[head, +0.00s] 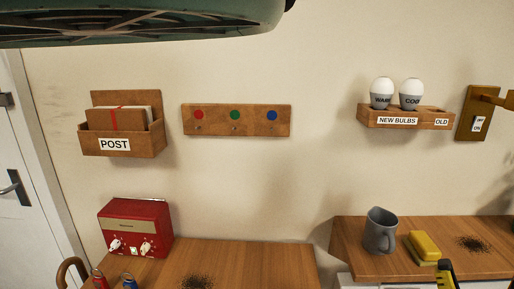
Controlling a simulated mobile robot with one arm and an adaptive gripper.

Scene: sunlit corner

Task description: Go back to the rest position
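My gripper cannot be made out in the head view. A black and yellow thing (446,274) pokes up at the bottom right edge, cut off by the frame; I cannot tell what it is. No object is seen in a grip.
Wooden tables stand left (245,262) and right (365,264). They hold a red radio (135,228), a grey mug (380,232), a yellow sponge (425,246) and dark crumbs (196,281). The wall has a POST box (122,140), a peg board (235,120) and a bulb rack (405,118). A green shade (140,28) hangs overhead.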

